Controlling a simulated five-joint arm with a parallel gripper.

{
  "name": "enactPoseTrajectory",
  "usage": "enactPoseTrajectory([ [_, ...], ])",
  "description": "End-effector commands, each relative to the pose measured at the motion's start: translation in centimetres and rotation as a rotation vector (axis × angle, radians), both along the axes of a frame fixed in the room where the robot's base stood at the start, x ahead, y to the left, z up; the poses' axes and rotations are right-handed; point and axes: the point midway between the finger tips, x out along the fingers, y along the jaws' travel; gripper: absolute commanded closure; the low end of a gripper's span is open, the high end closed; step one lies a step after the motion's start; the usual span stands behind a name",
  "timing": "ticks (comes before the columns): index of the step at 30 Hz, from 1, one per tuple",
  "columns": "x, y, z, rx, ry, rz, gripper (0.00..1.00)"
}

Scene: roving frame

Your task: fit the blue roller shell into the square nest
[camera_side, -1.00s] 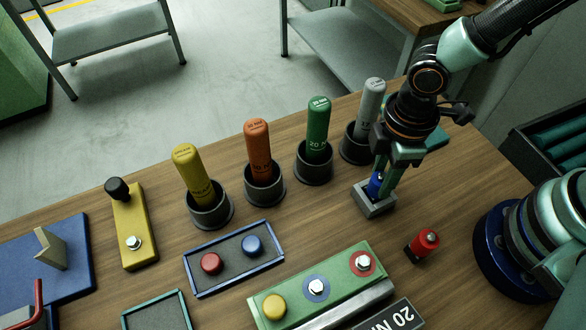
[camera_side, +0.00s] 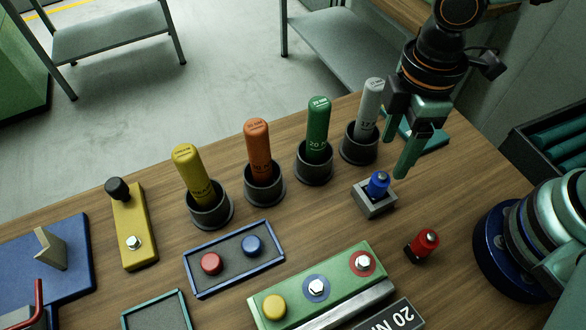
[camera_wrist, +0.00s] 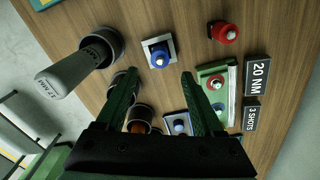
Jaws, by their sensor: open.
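My gripper (camera_side: 398,156) is open and empty, above and to the right of the nest, clear of the shell. In the wrist view, its two green fingers (camera_wrist: 160,90) point towards the table with nothing between them.
A red roller (camera_side: 426,241) stands right of the nest. Grey (camera_side: 372,103), green (camera_side: 318,125), orange (camera_side: 257,145) and yellow (camera_side: 190,170) handled tools stand in dark cups behind. A green block with bolts (camera_side: 318,287) lies in front. Bare wood surrounds the nest.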

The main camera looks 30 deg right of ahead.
Motion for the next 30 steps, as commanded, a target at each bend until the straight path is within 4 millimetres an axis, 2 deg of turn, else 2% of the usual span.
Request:
enactPoseTrajectory([
  [1,0.1,0.1,1.1,0.004,-0.005,0.000,0.31],
  [4,0.1,0.1,2.6,0.004,-0.005,0.000,0.31],
  [10,0.1,-0.1,4.2,0.003,-0.003,-0.007,0.31],
  [14,1.4,-1.5,5.3,0.033,-0.040,-0.120,0.31],
  [17,3.3,-4.3,6.6,0.083,-0.106,-0.318,0.31],
  [21,5.8,-9.5,8.7,0.168,-0.230,-0.662,0.31],
  [27,7.0,-15.7,11.0,0.258,-0.375,-1.032,0.31],
  [30,7.1,-17.3,11.6,0.283,-0.416,-1.129,0.31],
])
